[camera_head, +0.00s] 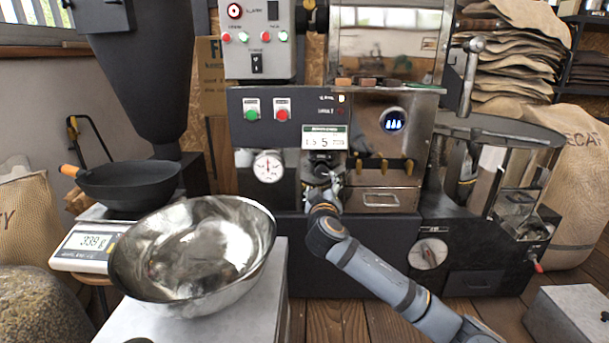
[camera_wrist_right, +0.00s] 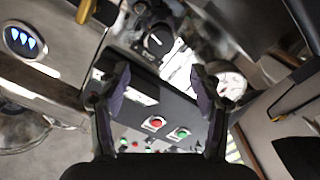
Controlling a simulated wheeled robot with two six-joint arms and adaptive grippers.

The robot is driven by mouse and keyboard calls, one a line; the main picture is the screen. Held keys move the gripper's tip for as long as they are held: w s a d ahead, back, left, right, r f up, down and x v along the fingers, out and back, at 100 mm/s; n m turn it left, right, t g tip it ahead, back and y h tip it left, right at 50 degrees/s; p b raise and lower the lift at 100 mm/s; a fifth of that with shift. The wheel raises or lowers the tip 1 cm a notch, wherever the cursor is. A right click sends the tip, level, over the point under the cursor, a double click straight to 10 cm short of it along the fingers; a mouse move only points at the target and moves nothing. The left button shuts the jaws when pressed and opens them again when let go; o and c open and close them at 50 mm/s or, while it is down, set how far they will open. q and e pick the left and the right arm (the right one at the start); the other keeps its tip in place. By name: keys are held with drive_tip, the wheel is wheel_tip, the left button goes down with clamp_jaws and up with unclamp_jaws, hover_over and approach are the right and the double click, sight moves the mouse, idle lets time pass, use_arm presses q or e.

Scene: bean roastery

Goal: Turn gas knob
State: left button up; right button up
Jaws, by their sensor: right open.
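The roaster's dark front panel (camera_head: 240,140) holds the controls. In the right wrist view a round black knob (camera_wrist_right: 156,40) with a white pointer sits beyond the fingertips, next to the white display card (camera_wrist_right: 180,66). I cannot read a label that names it the gas knob. In the head view my right gripper (camera_head: 322,178) is in front of the panel, just below the display (camera_head: 325,138), and hides that knob. In the wrist view my right gripper (camera_wrist_right: 160,77) is open, with nothing between its fingers and the knob apart from them. My left gripper is not in view.
A pressure gauge (camera_head: 268,165) is left of my gripper, with green (camera_head: 251,114) and red (camera_head: 282,115) buttons above. Brass-coloured handles (camera_head: 382,164) are close on the right. A second dial (camera_head: 430,254) is lower right. A steel bowl (camera_head: 125,268) stands at front left.

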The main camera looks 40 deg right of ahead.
sight(321, 172)
drive_tip(key=b+x, duration=0.1)
drive_tip(key=x, duration=0.3)
drive_tip(key=b+x, duration=0.2)
drive_tip(key=x, duration=0.3)
drive_tip(key=shift+d+f, duration=0.1)
drive_tip(key=shift+f, duration=0.1)
drive_tip(key=shift+w+d+r, duration=0.1)
drive_tip(key=shift+w+d, duration=0.1)
drive_tip(key=shift+w, duration=0.1)
drive_tip(key=c, duration=1.2)
drive_tip(key=shift+o, duration=0.2)
